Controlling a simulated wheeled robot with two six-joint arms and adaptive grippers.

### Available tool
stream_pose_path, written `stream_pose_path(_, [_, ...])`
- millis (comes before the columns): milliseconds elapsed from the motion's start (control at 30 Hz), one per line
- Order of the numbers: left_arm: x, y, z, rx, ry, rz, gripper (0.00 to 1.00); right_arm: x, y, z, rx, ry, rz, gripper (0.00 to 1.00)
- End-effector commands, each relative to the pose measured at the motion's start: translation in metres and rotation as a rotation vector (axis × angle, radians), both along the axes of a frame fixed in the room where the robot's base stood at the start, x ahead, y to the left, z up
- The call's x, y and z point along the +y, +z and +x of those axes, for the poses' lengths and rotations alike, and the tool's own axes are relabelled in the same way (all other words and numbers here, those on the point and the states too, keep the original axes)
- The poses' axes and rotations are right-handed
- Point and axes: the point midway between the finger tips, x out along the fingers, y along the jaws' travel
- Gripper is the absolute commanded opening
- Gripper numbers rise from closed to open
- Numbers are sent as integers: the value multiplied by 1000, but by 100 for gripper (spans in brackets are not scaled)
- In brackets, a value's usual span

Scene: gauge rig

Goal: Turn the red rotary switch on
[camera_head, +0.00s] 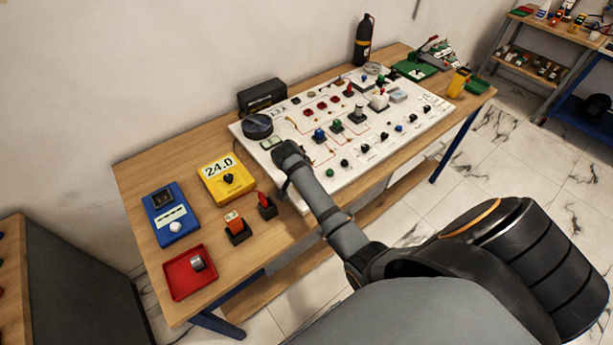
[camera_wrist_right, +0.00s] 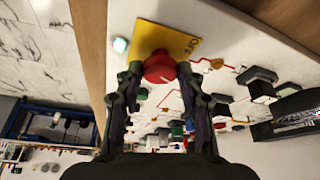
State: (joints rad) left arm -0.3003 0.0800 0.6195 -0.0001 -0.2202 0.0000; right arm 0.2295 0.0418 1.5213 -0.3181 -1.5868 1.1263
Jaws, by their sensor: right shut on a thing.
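The red rotary switch (camera_wrist_right: 158,66) is a round red knob on a square yellow plate (camera_wrist_right: 185,40) with dark lettering, mounted on the white panel (camera_head: 405,137). In the right wrist view it sits between the two fingertips of my right gripper (camera_wrist_right: 159,82), which is shut on it. In the head view my right gripper (camera_head: 284,178) is over the near left part of the panel, and my arm hides the knob there. Its turn position cannot be read. My left gripper is not in view.
The panel carries several buttons and switches near the gripper. Left of it on the table stand a yellow meter (camera_head: 222,186), a blue box (camera_head: 171,216), a red tray (camera_head: 178,283) and small holders. A black box (camera_head: 262,96) and a dark bottle (camera_head: 363,42) stand behind.

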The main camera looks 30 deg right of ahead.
Motion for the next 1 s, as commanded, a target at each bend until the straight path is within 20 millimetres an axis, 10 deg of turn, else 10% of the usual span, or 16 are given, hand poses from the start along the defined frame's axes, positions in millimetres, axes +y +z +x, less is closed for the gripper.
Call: stream_pose_path(1000, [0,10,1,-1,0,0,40,0,-1,2,2,-345,0,7])
